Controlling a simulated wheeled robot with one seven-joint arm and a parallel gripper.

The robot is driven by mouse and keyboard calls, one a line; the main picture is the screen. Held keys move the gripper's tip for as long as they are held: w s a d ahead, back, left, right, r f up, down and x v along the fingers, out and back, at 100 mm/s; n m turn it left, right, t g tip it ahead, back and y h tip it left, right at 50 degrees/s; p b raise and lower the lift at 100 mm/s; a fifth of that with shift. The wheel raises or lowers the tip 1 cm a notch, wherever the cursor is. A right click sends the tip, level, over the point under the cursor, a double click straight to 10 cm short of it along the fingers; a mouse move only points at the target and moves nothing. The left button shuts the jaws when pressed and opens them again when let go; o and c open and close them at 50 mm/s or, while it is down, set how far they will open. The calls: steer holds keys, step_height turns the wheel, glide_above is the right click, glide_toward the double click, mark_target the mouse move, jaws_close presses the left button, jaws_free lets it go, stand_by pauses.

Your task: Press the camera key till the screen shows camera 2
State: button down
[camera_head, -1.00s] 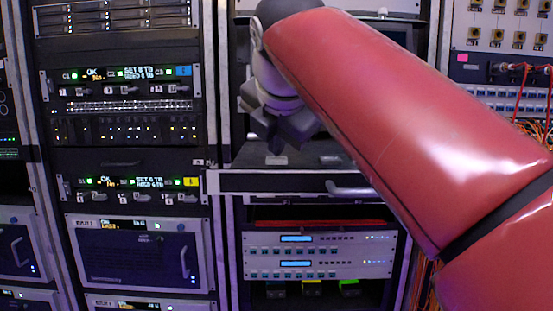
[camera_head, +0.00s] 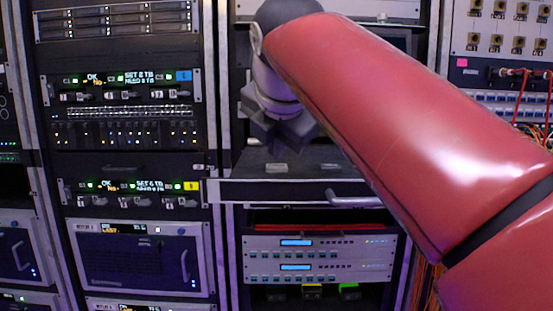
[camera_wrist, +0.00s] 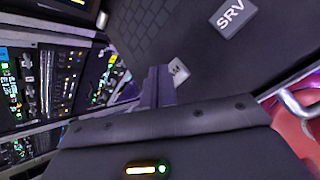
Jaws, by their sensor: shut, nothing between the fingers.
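My gripper (camera_head: 281,148) is shut and empty above a pulled-out keyboard drawer (camera_head: 235,190) in the middle rack. In the wrist view its dark fingers (camera_wrist: 158,78) point at the keyboard deck (camera_wrist: 165,28). A small light key (camera_wrist: 179,70) shows just beside the fingertips, partly covered; its label is unreadable, and I cannot tell whether they touch. A grey key marked SRV (camera_wrist: 231,17) lies farther right. The head view shows two light keys, a left one (camera_head: 276,167) and a right one (camera_head: 331,166). My arm hides most of the screen, so its camera number is unreadable.
The drawer's handle (camera_head: 347,196) sticks out in front. Below is a unit with two blue displays (camera_head: 297,243). Racks with lit panels (camera_head: 130,80) stand at left. Patch panels with red cables (camera_head: 520,85) stand at right, partly behind my arm.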

mark_target(276, 167)
steer(key=shift+r, duration=0.25)
step_height(276, 167, up, 3)
steer(key=p, duration=0.3)
steer(key=shift+f, duration=0.1)
steer(key=shift+r+p, duration=0.6)
steer(key=shift+r, duration=0.5)
stand_by(1.6)
